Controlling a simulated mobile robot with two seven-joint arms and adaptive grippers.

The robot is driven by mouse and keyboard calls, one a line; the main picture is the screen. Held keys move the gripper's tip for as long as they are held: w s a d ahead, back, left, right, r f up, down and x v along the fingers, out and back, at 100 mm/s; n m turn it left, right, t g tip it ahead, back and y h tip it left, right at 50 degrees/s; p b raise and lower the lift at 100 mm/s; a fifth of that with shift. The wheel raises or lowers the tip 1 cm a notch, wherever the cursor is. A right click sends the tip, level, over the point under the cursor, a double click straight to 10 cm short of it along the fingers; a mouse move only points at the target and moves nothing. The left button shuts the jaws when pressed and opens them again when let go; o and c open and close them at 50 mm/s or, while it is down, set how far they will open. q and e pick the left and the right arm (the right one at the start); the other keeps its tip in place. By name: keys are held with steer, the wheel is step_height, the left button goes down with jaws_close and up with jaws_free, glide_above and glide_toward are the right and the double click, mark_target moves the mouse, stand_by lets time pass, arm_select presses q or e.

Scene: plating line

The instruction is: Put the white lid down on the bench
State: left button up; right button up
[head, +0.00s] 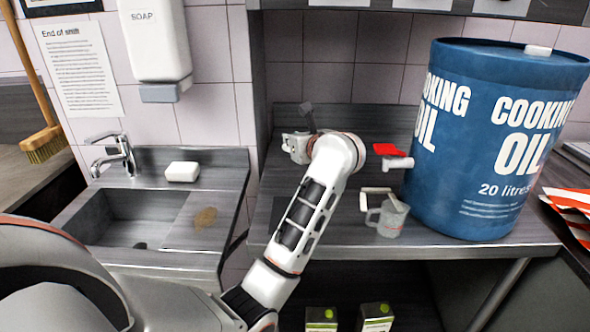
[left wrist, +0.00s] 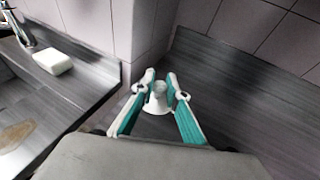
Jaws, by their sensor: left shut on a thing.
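My left gripper (left wrist: 161,80) has teal-sided fingers and is shut on the white lid (left wrist: 157,100) in the left wrist view. The lid looks small and pale, with a narrow knob between the fingers and a flared lower part. It is over the bench (left wrist: 235,95) near the tiled wall corner; I cannot tell whether it touches the surface. In the head view my left arm reaches to the back left of the bench (head: 330,232), and its wrist largely hides the gripper and lid. My right gripper is not in view.
A blue cooking oil drum (head: 458,140) with a red-levered tap (head: 392,155) stands on the bench's right. A clear jug (head: 389,218) and a pale bar-shaped item (head: 377,190) are near it. A sink (head: 135,222) and soap bar (head: 182,171) are left.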

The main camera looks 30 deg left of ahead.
mark_target(294, 178)
arm_select(q)
step_height(294, 178, down, 9)
steer(key=shift+r+b, duration=0.1)
steer(key=shift+b, duration=0.35)
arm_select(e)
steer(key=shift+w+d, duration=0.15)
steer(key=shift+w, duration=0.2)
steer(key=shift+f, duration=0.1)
arm_select(q)
steer(key=shift+f, duration=0.25)
steer(key=o, duration=0.8)
steer(key=shift+c, duration=0.2)
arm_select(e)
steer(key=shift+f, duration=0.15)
arm_select(q)
steer(key=shift+r, duration=0.15)
